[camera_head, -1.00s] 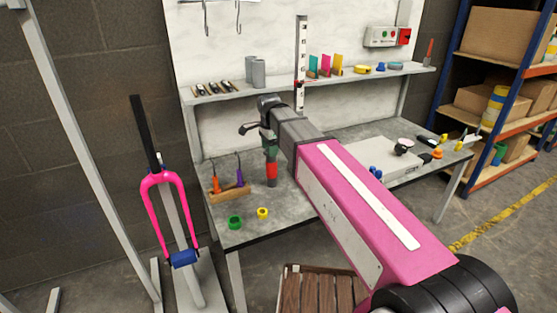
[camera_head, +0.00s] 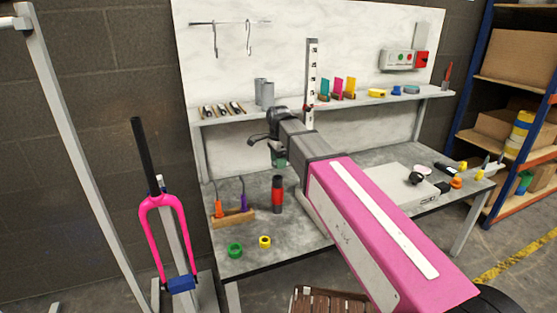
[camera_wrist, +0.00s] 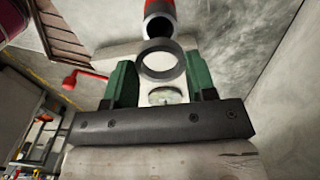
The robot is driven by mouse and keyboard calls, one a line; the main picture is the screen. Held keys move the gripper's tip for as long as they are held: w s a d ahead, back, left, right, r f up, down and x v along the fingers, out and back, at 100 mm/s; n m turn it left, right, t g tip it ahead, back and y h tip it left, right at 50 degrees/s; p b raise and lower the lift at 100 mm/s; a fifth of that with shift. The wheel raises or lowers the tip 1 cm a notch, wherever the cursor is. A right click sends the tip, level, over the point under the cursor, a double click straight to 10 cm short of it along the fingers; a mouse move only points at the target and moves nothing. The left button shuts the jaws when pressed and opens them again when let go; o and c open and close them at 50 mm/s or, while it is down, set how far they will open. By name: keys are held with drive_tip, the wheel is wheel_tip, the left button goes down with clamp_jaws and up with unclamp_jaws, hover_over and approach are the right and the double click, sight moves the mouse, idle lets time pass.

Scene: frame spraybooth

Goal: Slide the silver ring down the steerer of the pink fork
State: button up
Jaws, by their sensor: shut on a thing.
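The pink fork (camera_head: 164,232) stands upright at the left, its long black steerer (camera_head: 143,160) pointing up and leaning slightly. The silver ring (camera_wrist: 161,77) is in the wrist view, held between the green fingers of my gripper (camera_head: 280,159), which is shut on it. My gripper is above the bench, over a red and black cylinder (camera_head: 277,196), well to the right of the steerer. The ring cannot be made out in the head view. The cylinder's open top (camera_wrist: 160,25) shows beyond the ring in the wrist view.
The bench (camera_head: 270,235) holds a wooden tool block (camera_head: 236,218), a green ring (camera_head: 235,250) and a yellow ring (camera_head: 265,242). A grey upright post (camera_head: 70,150) stands left of the fork. A slatted wooden box (camera_head: 325,302) is in front.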

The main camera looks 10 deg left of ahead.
drive_tip(key=shift+f, duration=2.5)
drive_tip(key=shift+f, duration=0.1)
drive_tip(key=o, duration=1)
